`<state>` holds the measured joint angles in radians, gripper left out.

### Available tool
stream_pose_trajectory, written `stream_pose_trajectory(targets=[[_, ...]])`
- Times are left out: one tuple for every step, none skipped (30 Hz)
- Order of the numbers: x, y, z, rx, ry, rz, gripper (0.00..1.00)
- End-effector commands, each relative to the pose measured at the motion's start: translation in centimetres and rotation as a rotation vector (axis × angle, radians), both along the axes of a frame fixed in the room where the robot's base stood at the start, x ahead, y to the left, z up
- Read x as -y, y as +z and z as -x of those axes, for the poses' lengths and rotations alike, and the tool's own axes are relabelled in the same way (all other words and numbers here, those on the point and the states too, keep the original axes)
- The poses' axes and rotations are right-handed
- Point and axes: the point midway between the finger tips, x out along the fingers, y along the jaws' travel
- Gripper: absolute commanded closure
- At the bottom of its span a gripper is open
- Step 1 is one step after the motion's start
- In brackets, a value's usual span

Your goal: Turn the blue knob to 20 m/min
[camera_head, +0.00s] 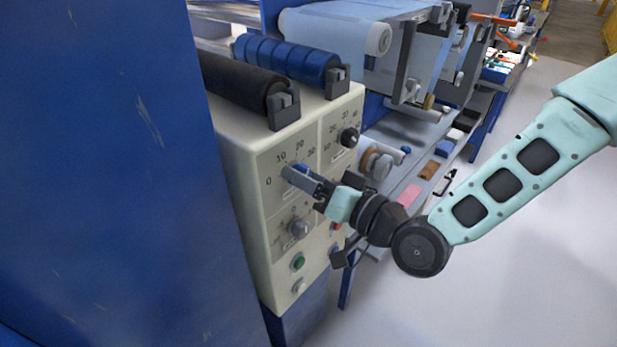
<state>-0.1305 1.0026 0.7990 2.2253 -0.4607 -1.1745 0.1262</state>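The blue knob (299,168) is on the upper left dial of the cream control panel (243,232). Only a small blue part of it shows; my gripper covers the rest. The dial's marks 0, 10, 20 and 30 can be read around it, with 0 at the left and 20 near the top. The knob's pointer is hidden. My gripper (291,175) comes in from the right with its fingertips at the knob. I cannot tell whether the fingers are closed on it.
A black-knobbed dial (349,137) is at the panel's upper right. A grey knob (299,229) and a green button (298,262) lie below. Black (240,82) and blue (285,58) rollers lie above. A large blue panel (110,170) fills the left; open floor is at the right.

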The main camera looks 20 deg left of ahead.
Motion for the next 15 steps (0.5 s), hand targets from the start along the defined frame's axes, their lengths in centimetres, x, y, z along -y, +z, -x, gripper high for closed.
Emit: stream_pose_trajectory(targets=[[0.00,0.00,0.00,0.000,0.000,0.000,0.41],[-0.01,0.01,-0.01,0.000,0.000,0.000,0.41],[-0.01,0.01,0.00,0.000,0.000,0.000,0.41],[-0.01,0.02,0.01,0.001,0.001,0.000,0.41],[-0.02,0.03,0.00,0.001,0.001,0.000,0.41],[-0.02,0.03,0.00,0.001,0.000,-0.001,0.41],[-0.02,0.03,0.00,0.001,0.000,-0.001,0.41],[-0.04,0.04,0.01,0.001,0.000,-0.001,0.41],[-0.04,0.04,0.01,0.001,0.000,-0.001,0.41],[-0.03,0.05,0.00,0.001,0.000,-0.001,0.41],[-0.04,0.05,0.01,0.001,0.000,-0.001,0.41],[-0.02,0.05,0.00,0.001,0.000,-0.001,0.41],[0.02,0.04,0.03,0.001,0.000,-0.001,0.41],[0.11,0.03,0.05,0.001,0.000,-0.001,0.41],[0.32,0.00,0.10,0.002,0.000,-0.001,0.41]])
